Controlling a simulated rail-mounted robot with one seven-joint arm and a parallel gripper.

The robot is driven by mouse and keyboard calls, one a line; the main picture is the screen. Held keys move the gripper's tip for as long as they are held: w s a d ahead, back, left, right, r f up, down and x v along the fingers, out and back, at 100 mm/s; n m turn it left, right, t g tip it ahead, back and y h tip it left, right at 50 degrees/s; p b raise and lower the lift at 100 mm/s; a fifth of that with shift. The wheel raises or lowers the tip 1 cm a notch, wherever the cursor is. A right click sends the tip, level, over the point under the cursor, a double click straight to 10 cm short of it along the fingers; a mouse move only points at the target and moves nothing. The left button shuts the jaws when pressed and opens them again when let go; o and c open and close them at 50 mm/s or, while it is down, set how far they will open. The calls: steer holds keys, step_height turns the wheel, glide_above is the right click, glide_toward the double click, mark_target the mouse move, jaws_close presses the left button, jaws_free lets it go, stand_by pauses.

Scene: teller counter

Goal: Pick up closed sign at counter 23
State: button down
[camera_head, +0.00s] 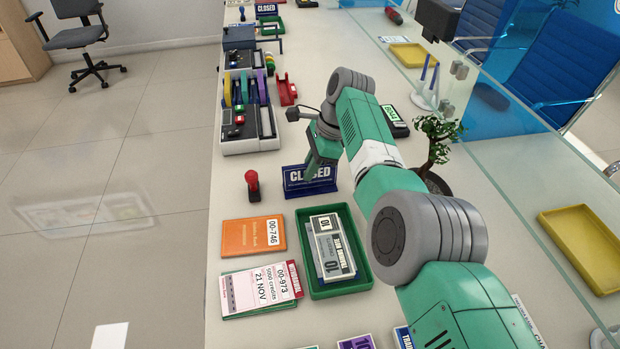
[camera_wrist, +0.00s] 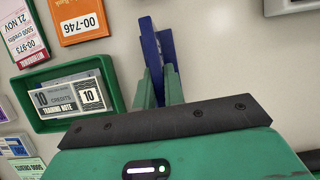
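The blue closed sign (camera_head: 310,180) with white letters stands upright on the counter in the head view. In the wrist view the sign (camera_wrist: 149,42) is seen nearly edge-on, ahead of my gripper. My gripper (camera_head: 320,160) comes down on the sign from above and behind, hiding part of its upper edge. In the wrist view the two green fingers of my gripper (camera_wrist: 160,85) sit close together, one on each side of the sign, with no clear gap. The sign's lower edge appears at the counter surface; whether it is lifted cannot be told.
A green tray (camera_head: 345,288) with notes, an orange booklet (camera_head: 253,237) and a red-handled stamp (camera_head: 252,186) lie near the sign. A potted plant (camera_head: 438,140) and glass screen stand to the right. Another closed sign (camera_head: 266,9) is far back.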

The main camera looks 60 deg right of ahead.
steer(key=shift+r, duration=0.1)
step_height(320, 180, up, 5)
steer(key=p, duration=0.6)
steer(key=shift+r, duration=0.15)
steer(key=p, duration=0.3)
steer(key=shift+s+a+r, duration=0.15)
steer(key=shift+s+r, duration=0.05)
steer(key=shift+s, duration=0.05)
steer(key=s+a+p, duration=0.8)
steer(key=s+p, duration=0.3)
steer(key=s, duration=0.1)
steer(key=shift+s+a+f, duration=0.2)
steer(key=shift+s+a, duration=0.15)
steer(key=shift+a, duration=0.05)
